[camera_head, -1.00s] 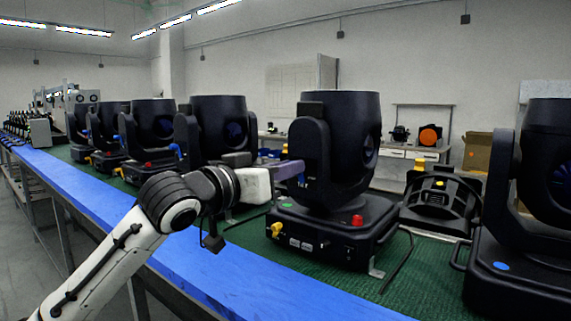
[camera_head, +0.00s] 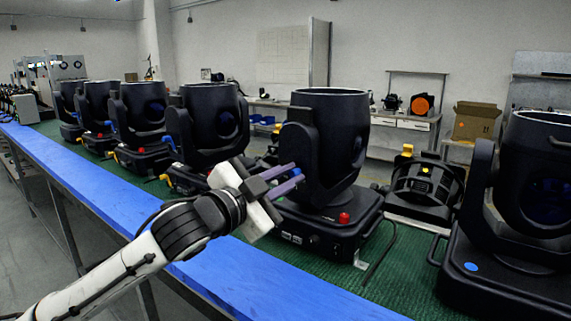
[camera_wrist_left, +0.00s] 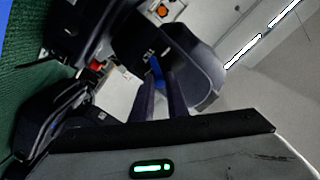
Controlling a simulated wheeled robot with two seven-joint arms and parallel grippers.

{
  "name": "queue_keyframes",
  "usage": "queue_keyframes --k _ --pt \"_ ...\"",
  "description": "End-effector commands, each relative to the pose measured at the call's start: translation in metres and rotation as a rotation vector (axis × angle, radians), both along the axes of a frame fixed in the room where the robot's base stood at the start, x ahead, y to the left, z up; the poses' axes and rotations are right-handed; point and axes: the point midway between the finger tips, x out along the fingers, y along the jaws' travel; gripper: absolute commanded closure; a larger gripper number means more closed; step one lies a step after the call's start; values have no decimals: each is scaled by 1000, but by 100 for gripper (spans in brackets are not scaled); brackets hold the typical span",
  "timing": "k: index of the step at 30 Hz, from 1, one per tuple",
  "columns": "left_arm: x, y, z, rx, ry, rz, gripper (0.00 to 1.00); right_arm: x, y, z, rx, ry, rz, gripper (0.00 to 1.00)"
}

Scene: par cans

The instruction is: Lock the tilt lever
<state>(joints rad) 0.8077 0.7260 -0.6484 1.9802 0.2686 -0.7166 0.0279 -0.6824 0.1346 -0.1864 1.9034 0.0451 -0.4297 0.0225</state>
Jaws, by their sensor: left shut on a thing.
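The par can (camera_head: 326,150) in front of me is a black moving-head light, its head upright in a yoke on a square base. Its small blue tilt lever (camera_head: 298,173) sits on the side of the yoke facing my left arm. My left gripper (camera_head: 296,176) reaches it from the left, its two purple-grey fingers around the lever and shut on it. In the left wrist view the blue lever (camera_wrist_left: 157,69) shows between the fingertips (camera_wrist_left: 160,80). The fingers hide part of the lever. My right gripper is in neither view.
A red knob (camera_head: 344,217) stands on the base. Another black light (camera_head: 525,215) stands close on the right, and several more line the bench to the left. A black fixture (camera_head: 424,188) lies behind. The blue bench edge (camera_head: 235,275) runs along the front.

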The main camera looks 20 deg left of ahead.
Motion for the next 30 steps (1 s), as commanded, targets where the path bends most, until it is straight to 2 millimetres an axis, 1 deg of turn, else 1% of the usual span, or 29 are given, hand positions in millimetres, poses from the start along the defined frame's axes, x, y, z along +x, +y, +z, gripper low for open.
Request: queue_keyframes --k 1,6,13,25,26,27,28,30 --pt "1 4 3 28 -10 11 100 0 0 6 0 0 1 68" --pt "1 2 2 89 -35 11 100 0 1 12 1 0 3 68" --pt "1 1 0 127 -49 11 100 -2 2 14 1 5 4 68" --pt "0 1 0 131 -49 10 100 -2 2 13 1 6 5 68" --pt "0 1 0 131 -50 10 80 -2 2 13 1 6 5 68" --pt "0 0 0 131 -50 9 74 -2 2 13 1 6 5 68" --pt "0 0 0 130 -49 9 69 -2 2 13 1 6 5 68" --pt "0 0 0 129 -50 7 68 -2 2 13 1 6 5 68"
